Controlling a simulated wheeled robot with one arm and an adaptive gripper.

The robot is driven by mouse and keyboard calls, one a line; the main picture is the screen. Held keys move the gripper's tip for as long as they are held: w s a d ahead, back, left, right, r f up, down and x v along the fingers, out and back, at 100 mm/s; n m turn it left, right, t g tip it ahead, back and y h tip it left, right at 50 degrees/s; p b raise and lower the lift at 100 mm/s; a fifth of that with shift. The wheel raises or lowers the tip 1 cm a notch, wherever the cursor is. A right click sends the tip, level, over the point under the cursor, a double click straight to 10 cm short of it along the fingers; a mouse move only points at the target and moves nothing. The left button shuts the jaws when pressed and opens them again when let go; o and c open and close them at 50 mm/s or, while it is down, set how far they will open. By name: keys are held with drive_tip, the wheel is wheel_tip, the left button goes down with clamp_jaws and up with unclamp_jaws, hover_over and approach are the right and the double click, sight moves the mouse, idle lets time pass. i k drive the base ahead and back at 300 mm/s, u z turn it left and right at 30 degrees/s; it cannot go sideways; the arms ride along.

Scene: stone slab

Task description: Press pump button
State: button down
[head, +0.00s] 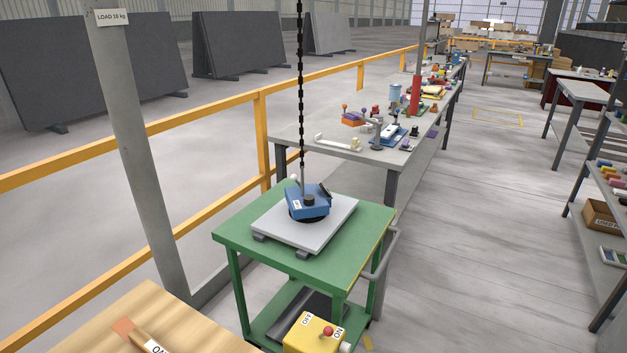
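A blue lifting unit (313,207) sits on a light grey stone slab (272,228). The unit has a small white label, a dark round part on its front and a black handle-like part at its upper right. A dark chain (300,90) hangs down to it. Which part is the pump button cannot be told at this size. The slab rests on dark supports on a green cart (345,255). A yellow box (305,335) with a red knob and OFF and ON labels shows at the bottom edge, partly cut off. My gripper is not in view.
A wooden tabletop (190,325) fills the bottom left. A grey post (140,150) and an orange railing (220,105) stand left of the cart. A long workbench (300,130) with several small objects stands behind it. The floor on the right (480,220) is clear.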

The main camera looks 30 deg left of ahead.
sight(308, 199)
drive_tip(key=u, duration=0.65)
drive_tip(key=i, duration=0.9)
drive_tip(key=u, duration=1.3)
drive_tip(key=i, duration=0.4)
drive_tip(key=u, duration=0.45)
